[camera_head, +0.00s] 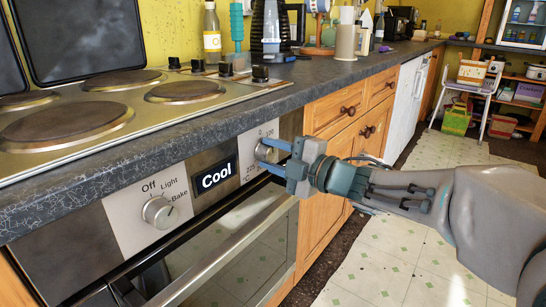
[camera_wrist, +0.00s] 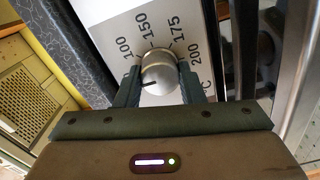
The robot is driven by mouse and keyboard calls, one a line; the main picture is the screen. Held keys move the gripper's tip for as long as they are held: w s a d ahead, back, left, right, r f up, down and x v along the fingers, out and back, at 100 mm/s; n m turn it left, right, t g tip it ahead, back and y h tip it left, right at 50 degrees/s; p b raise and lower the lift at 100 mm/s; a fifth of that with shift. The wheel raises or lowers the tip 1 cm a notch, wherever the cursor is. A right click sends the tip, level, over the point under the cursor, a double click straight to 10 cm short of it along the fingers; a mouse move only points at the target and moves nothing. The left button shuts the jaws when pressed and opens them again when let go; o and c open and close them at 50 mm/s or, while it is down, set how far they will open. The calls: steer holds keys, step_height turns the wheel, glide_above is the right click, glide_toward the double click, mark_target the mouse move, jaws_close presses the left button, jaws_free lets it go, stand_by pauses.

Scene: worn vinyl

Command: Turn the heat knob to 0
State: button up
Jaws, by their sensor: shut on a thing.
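The heat knob (camera_wrist: 160,78) is a round silver knob on the oven's front panel, with 100, 150, 175 and 200 printed around it in the wrist view. A dark pointer line on its face points to the lower left in that view. My gripper (camera_wrist: 158,85) is shut on the knob, one finger on each side. In the head view the knob (camera_head: 264,150) is partly covered by my gripper (camera_head: 278,155). The 0 mark cannot be made out in the wrist view.
Left of the display reading Cool (camera_head: 217,178), a second knob (camera_head: 159,212) has Off, Light and Bake marks. The oven handle (camera_head: 225,255) runs below the panel. The countertop edge (camera_head: 150,150) overhangs above. Open floor (camera_head: 400,250) lies right.

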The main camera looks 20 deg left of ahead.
steer(key=o, duration=1)
steer(key=shift+d, duration=0.1)
steer(key=p+v, duration=0.4)
steer(key=v, duration=0.9)
steer(key=shift+s+d, duration=0.2)
steer(key=shift+d, duration=0.15)
